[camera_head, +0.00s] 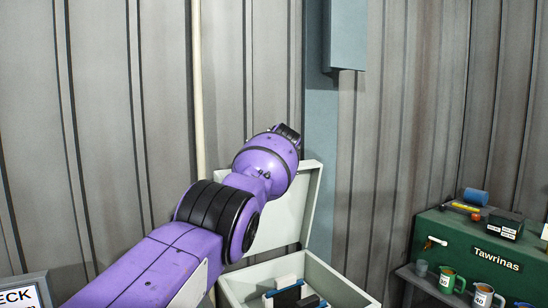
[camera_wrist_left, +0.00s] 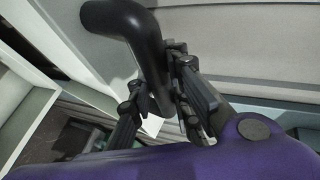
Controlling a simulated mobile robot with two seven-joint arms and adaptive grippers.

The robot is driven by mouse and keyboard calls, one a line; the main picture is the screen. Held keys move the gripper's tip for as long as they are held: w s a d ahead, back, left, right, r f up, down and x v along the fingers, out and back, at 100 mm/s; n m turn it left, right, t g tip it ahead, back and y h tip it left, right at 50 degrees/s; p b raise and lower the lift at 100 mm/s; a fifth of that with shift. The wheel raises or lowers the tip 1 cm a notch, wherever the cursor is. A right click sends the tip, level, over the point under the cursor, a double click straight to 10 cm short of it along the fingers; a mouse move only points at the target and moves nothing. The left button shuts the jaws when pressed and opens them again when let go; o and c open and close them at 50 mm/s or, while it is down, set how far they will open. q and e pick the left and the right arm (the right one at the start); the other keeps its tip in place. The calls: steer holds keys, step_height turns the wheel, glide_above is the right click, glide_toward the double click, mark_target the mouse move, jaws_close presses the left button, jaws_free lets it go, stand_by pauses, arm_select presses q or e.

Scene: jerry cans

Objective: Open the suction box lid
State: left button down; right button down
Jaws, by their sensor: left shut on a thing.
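The pale grey suction box (camera_head: 352,292) stands at the bottom middle of the head view. Its lid (camera_head: 306,185) stands raised, roughly upright, at the back of the box, so the box is open at the top. My purple left arm crosses in front of the lid and hides much of it. In the left wrist view my left gripper (camera_wrist_left: 158,92) is shut on a thick black curved handle (camera_wrist_left: 150,38), with a finger on each side. In the head view the fingers and handle are hidden behind my wrist. My right gripper is not in view.
Inside the box lie dark, white and blue items (camera_head: 292,297). At the right, a green case (camera_head: 450,240) marked "Tawrinas" carries small boxes, and mugs (camera_head: 447,279) stand on a shelf before it. A corrugated grey wall (camera_head: 100,120) with a pale vertical pipe (camera_head: 197,80) is behind.

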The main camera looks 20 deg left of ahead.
arm_select(q)
steer(key=c, duration=1.7)
jaws_free()
steer(key=shift+d+r, duration=0.1)
steer(key=shift+d, duration=0.05)
steer(key=shift+s+d+r, duration=0.1)
steer(key=shift+s, duration=0.05)
steer(key=shift+v, duration=5.8)
